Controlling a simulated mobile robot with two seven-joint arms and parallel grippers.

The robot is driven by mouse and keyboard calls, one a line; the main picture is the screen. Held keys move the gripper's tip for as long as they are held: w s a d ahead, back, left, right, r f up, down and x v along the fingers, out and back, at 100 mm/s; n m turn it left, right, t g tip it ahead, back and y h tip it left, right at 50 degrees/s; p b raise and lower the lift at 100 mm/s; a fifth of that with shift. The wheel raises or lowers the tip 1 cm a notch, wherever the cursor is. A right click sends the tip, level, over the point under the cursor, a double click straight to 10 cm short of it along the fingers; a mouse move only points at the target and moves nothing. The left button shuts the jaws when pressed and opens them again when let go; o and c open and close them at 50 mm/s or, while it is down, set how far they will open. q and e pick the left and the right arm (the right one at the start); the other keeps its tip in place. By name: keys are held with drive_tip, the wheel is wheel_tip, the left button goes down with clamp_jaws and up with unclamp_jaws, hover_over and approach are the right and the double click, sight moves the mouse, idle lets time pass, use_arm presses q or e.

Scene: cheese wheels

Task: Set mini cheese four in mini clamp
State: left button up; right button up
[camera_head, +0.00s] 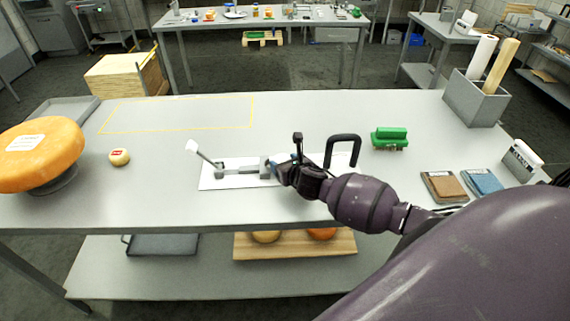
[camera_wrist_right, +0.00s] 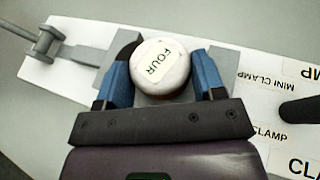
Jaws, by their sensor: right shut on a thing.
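The mini cheese four (camera_wrist_right: 160,67) is a small pale round wheel with a "FOUR" label, in the right wrist view. My right gripper (camera_wrist_right: 162,84) is shut on it, with blue fingers on both sides. In the head view my right gripper (camera_head: 280,167) is at the mini clamp (camera_head: 235,169) and hides the cheese. The mini clamp has grey blocks and a lever on a white board, also in the right wrist view (camera_wrist_right: 84,54). The cheese is at the clamp's grey blocks; whether it rests between them I cannot tell. My left gripper is not in view.
A black handle (camera_head: 342,150) stands right of my right gripper. A small cheese (camera_head: 119,157) and a large orange wheel (camera_head: 38,155) are at the left. A green object (camera_head: 389,138) and brown and blue pads lie at the right. The table's back middle is clear.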

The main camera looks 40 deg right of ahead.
drive_tip(key=shift+s+f, duration=0.2)
drive_tip(key=shift+f, duration=0.25)
drive_tip(key=shift+s+f, duration=0.2)
drive_tip(key=shift+f, duration=0.25)
drive_tip(key=o, duration=0.7)
drive_tip(key=shift+a, duration=0.15)
drive_tip(key=shift+r, duration=0.55)
drive_tip(key=v, duration=0.7)
drive_tip(key=r+p+v, duration=0.1)
drive_tip(key=v, duration=0.3)
drive_tip(key=shift+s, duration=0.1)
